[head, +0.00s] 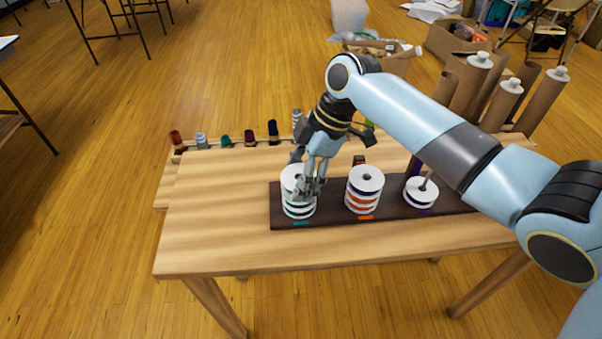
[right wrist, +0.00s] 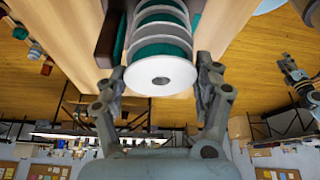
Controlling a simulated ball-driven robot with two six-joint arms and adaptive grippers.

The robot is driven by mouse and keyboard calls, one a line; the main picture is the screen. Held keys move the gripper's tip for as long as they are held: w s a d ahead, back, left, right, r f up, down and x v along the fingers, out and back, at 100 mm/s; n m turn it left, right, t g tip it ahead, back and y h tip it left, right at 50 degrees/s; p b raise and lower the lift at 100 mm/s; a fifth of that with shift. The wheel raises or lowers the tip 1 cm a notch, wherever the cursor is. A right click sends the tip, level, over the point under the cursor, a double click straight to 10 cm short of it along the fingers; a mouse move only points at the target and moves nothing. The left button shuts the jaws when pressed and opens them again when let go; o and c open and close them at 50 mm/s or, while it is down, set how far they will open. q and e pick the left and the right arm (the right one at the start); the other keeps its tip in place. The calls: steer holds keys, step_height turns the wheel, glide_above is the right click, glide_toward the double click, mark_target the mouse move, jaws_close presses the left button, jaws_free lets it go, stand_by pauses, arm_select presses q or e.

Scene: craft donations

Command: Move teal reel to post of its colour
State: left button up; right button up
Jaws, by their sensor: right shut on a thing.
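The teal reel (right wrist: 162,72), with white flanges, is at the top of a stack of teal and white reels (head: 298,208) at the left end of the dark board. A teal mark (head: 302,223) lies in front of this stack. My right gripper (head: 308,188) reaches down to the stack from above, its fingers on either side of the top reel, shut on it. The post inside is hidden; the reel lines up with the reels below. In the right wrist view, what looks like my left gripper (right wrist: 297,82) shows at the right edge, its jaws unclear.
On the dark board (head: 335,213), an orange and white stack (head: 364,192) and a purple and white reel (head: 421,191) stand to the right. A rack of thread spools (head: 226,142) lines the table's back. Cardboard tubes (head: 512,100) stand back right. The table front (head: 220,240) is clear.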

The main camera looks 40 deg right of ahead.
steer(key=o, duration=1.2)
steer(key=shift+s+f, duration=0.3)
steer(key=shift+f, duration=0.2)
steer(key=shift+d+r, duration=0.1)
steer(key=shift+r, duration=0.15)
steer(key=v, duration=1.1)
steer(key=shift+w+r, duration=0.2)
steer(key=shift+r, duration=0.2)
